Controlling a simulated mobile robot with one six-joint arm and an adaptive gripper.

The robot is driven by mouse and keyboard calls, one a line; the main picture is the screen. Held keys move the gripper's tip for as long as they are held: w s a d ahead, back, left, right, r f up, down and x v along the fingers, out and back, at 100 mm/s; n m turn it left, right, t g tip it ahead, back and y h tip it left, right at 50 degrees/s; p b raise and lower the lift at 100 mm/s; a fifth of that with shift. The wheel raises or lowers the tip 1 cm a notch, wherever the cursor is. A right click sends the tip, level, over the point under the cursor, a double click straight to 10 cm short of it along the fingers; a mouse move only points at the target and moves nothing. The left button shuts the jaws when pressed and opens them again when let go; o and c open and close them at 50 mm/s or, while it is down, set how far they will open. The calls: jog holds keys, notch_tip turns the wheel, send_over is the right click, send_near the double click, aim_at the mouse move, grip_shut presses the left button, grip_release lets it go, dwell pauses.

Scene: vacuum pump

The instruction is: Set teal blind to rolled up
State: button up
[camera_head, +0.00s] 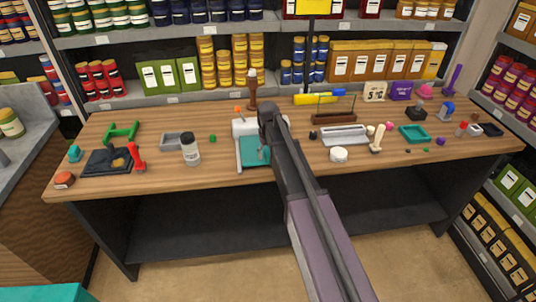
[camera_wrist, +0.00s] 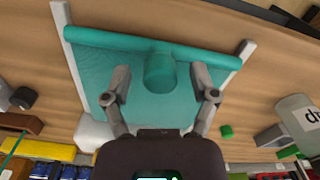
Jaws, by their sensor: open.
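The teal blind (camera_head: 256,150) lies unrolled on the wooden table in the head view, partly hidden by my arm. In the wrist view its teal sheet (camera_wrist: 155,104) is spread flat between two white rails (camera_wrist: 233,68). A teal roll bar (camera_wrist: 105,38) runs across the sheet's end, on the side toward the table's edge. A round teal knob (camera_wrist: 160,73) stands at the middle of the bar. My gripper (camera_wrist: 160,78) is open above the sheet. Its fingertips are on either side of the knob, with a gap on each side. The gripper also shows from behind in the head view (camera_head: 268,116).
A white jar (camera_head: 190,150) and a grey tray (camera_head: 172,142) stand left of the blind. A brown rack (camera_head: 333,119) and a light grey tray (camera_head: 345,136) are to the right. A small green block (camera_wrist: 226,131) lies beside the rail. Stocked shelves rise behind the table.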

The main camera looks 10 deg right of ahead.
grip_shut()
jog(key=w, duration=1.3)
jog(key=shift+w, duration=0.1)
grip_release()
